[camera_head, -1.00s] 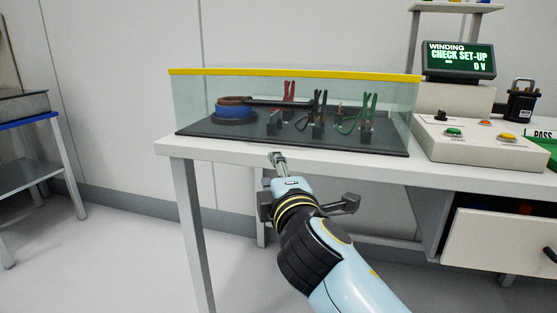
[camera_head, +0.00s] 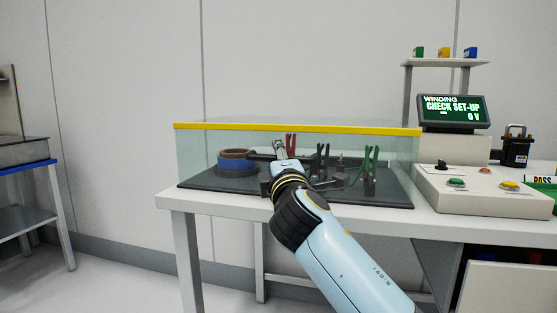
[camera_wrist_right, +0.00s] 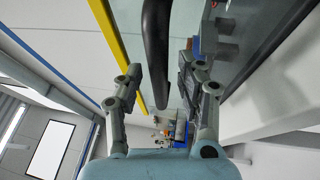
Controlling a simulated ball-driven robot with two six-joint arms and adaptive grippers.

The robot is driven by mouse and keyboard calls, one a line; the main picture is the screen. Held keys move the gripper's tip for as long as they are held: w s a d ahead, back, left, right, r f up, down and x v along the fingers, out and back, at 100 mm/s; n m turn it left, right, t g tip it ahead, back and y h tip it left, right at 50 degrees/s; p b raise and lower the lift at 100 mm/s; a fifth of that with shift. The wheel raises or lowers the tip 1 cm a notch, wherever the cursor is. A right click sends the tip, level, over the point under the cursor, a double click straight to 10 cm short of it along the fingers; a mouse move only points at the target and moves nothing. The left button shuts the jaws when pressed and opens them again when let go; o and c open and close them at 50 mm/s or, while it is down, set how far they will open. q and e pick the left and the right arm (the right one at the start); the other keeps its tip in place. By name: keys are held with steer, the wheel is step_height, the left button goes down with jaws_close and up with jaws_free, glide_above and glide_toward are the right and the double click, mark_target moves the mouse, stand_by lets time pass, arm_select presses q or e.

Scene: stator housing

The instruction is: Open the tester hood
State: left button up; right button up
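The tester hood (camera_head: 200,152) is a clear box with a yellow top front edge (camera_head: 300,127). It sits down over a dark base on the table. A black handle bar shows at its front, partly hidden behind my right gripper. My right gripper (camera_head: 279,147) is in front of the hood, below the yellow edge. In the right wrist view my right gripper (camera_wrist_right: 160,78) has its fingers apart, with the black handle bar (camera_wrist_right: 156,45) reaching between them; contact is not visible. The yellow edge (camera_wrist_right: 122,55) also shows there. My left gripper is out of view.
Inside the hood are a blue and brown stator ring (camera_head: 236,160) and red, black and green leads (camera_head: 371,160). A control box (camera_head: 480,190) and a screen (camera_head: 453,111) reading CHECK SET-UP, 0 V stand at right. The wall behind is bare.

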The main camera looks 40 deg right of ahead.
steer(key=shift+c, duration=0.7)
jaws_close()
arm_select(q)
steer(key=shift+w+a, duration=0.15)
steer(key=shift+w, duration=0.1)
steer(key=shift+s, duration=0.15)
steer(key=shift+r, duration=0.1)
